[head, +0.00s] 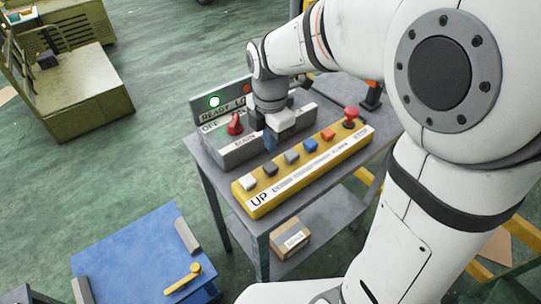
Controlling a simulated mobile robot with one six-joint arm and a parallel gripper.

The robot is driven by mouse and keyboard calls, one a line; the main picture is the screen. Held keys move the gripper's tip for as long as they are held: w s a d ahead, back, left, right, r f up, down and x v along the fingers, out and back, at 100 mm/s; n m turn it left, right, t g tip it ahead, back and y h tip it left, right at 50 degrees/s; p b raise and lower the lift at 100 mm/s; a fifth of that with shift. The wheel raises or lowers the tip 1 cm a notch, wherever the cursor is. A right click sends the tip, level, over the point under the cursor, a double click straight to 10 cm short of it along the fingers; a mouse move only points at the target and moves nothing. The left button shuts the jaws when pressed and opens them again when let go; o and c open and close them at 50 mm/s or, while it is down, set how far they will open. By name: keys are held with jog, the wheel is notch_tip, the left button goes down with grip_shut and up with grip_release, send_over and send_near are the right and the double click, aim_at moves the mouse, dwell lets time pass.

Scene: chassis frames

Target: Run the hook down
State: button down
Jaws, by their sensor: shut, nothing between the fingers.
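A yellow button box (268,203) lies on the grey table, marked UP at its near left end and apparently STOP at its far right end. Along it sit a white button (248,182), a black button (270,170), a grey button (292,158), a blue button (310,146), an orange button (327,134) and a red mushroom button (351,114). No hook is in view.
The grey switch box (232,153) has a red rotary switch (235,125); behind it a panel shows a lit green lamp (214,101). A cardboard box (290,240) sits on the lower shelf. A blue platform (130,252) stands lower left. Green floor between is clear.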

aim_at(270, 166)
notch_tip(270, 166, down, 6)
jog(key=shift+f+p, duration=0.2)
jog(key=shift+p, duration=0.1)
